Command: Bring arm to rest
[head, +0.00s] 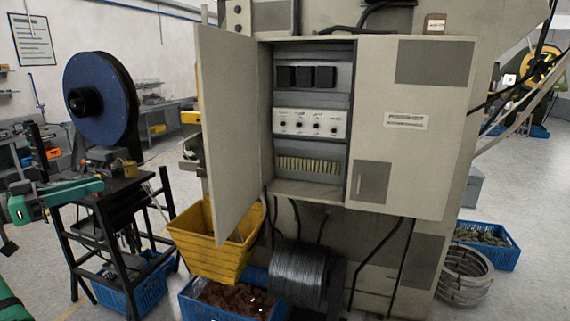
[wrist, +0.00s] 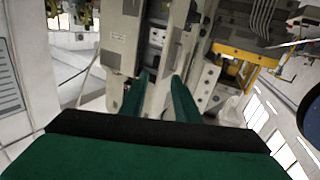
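My gripper (wrist: 162,80) shows in the wrist view as two green fingers with a clear gap between them, so it is open and holds nothing. In the head view my gripper (head: 98,187) is at the left edge, pointing right, in front of the black metal stand (head: 91,229). An electrical cabinet (head: 412,118) with its left door (head: 229,130) swung open stands in the middle, well to the right of my gripper. Most of my arm is out of the head view.
A yellow bin (head: 213,248) and a blue crate of copper-coloured pieces (head: 228,299) stand below the cabinet. A large blue reel (head: 100,98) is behind the stand. Grey wire coils (head: 465,277) and another blue crate (head: 488,241) are at right.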

